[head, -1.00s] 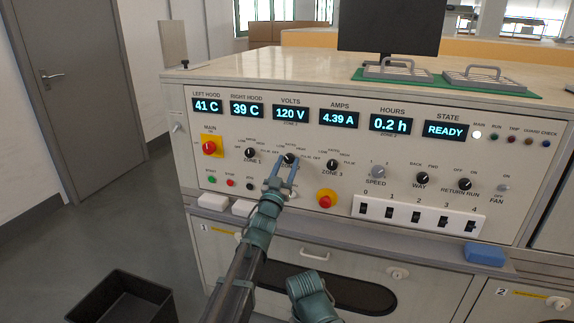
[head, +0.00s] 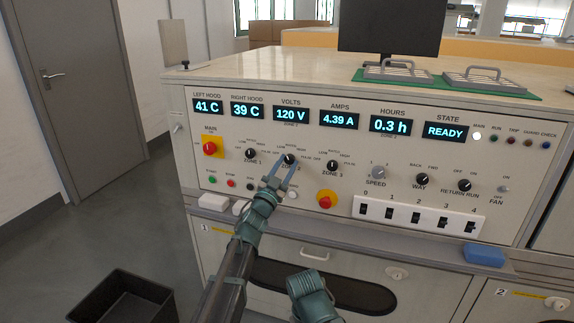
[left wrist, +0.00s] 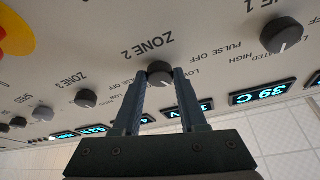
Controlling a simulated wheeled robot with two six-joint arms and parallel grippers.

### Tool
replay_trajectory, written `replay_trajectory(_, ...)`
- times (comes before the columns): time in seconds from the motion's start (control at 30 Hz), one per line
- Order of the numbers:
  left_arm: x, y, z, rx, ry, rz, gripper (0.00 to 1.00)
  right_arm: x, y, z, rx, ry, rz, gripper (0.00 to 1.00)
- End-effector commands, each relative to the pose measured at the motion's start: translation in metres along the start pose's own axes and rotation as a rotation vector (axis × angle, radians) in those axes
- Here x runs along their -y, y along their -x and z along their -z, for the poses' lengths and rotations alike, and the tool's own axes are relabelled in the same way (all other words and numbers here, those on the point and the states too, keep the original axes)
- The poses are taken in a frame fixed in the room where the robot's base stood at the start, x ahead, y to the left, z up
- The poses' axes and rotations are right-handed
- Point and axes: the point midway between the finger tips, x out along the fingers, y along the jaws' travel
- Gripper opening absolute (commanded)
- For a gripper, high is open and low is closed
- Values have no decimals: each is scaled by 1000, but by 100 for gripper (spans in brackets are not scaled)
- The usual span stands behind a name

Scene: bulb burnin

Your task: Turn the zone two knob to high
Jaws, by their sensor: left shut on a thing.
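The zone two knob (head: 289,159) is a small round black knob on the pale control panel, between the zone one and zone three knobs. My left gripper (head: 286,164) reaches up to it from below and is shut on it, one finger on each side. The left wrist view shows the same knob (left wrist: 160,73) between the two fingertips, under the "ZONE 2" label. The fingers partly hide the knob and its markings, and I cannot tell exactly where its pointer stands. My right gripper's fingers are not in view.
The zone one knob (head: 251,155) and zone three knob (head: 332,166) sit close on either side. A red main switch (head: 210,148) is at the left and a red push button (head: 327,199) below right. A row of rocker switches (head: 416,215) is further right.

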Motion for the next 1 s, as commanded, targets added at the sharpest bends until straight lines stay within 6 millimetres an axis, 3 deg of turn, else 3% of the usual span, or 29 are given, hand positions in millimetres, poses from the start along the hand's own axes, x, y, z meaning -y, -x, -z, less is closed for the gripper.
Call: replay_trajectory(1.0, 8, -3, 6, -4, -833, -343, 0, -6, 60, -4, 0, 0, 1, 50)
